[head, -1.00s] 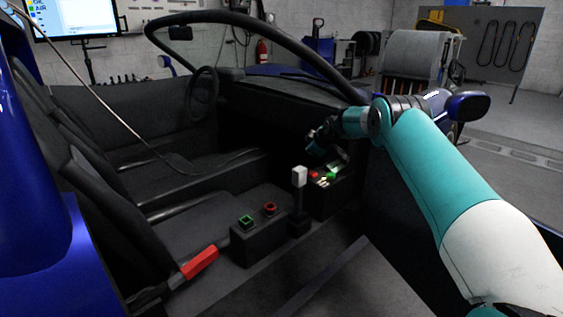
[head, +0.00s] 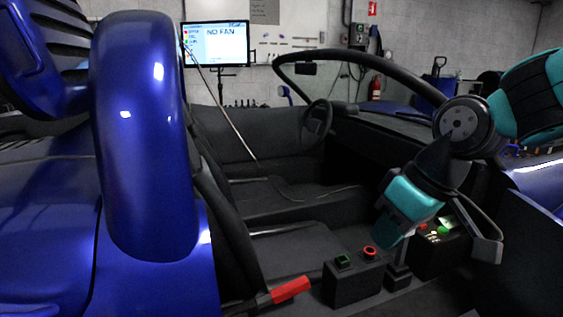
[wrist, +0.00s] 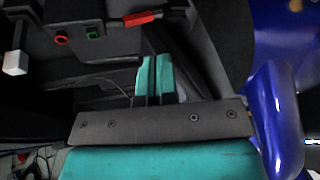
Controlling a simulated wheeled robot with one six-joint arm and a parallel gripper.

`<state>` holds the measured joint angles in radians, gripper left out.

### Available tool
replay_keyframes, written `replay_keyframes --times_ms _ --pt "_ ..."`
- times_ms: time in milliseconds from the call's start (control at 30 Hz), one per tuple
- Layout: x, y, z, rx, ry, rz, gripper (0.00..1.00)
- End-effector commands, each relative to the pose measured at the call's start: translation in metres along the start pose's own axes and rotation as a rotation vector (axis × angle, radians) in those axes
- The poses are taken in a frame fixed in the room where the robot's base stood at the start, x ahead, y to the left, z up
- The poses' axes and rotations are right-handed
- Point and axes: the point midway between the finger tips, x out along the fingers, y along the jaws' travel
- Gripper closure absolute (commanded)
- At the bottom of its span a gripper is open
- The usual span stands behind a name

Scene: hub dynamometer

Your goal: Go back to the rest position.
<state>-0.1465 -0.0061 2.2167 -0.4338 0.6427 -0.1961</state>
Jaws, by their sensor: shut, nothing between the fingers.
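My gripper (head: 388,238) hangs from my folded teal arm on the right of the head view, in front of the open blue car's cabin. Its teal fingers also show in the wrist view (wrist: 155,80), pressed together with nothing between them. In the head view it overlaps the area above the console box with a green button (head: 343,260) and a red button (head: 370,251). I cannot tell the exact gap. The white lever knob is hidden behind the gripper there, but shows in the wrist view (wrist: 15,62).
The red handbrake grip (head: 290,290) is at the lower middle. A blue roll hoop (head: 140,140) stands close on the left. The windscreen frame (head: 390,68) arches behind the arm. A control box with lit buttons (head: 428,255) sits beyond the gripper. A monitor (head: 215,45) reads "NO FAN".

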Motion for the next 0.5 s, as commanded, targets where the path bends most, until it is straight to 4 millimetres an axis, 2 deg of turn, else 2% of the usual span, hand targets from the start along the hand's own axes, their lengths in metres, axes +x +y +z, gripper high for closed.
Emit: replay_keyframes --times_ms 33,100,300,367,500 --pt "-0.003 -0.022 0.020 0.006 -0.021 -0.019 1.00" --pt "-0.006 -0.046 0.047 0.024 -0.056 -0.043 1.00" --pt "-0.008 -0.099 0.124 0.065 -0.149 -0.095 1.00" --pt "-0.032 -0.102 0.112 0.072 -0.150 -0.094 1.00" --pt "-0.063 -0.108 0.099 0.071 -0.150 -0.094 1.00"
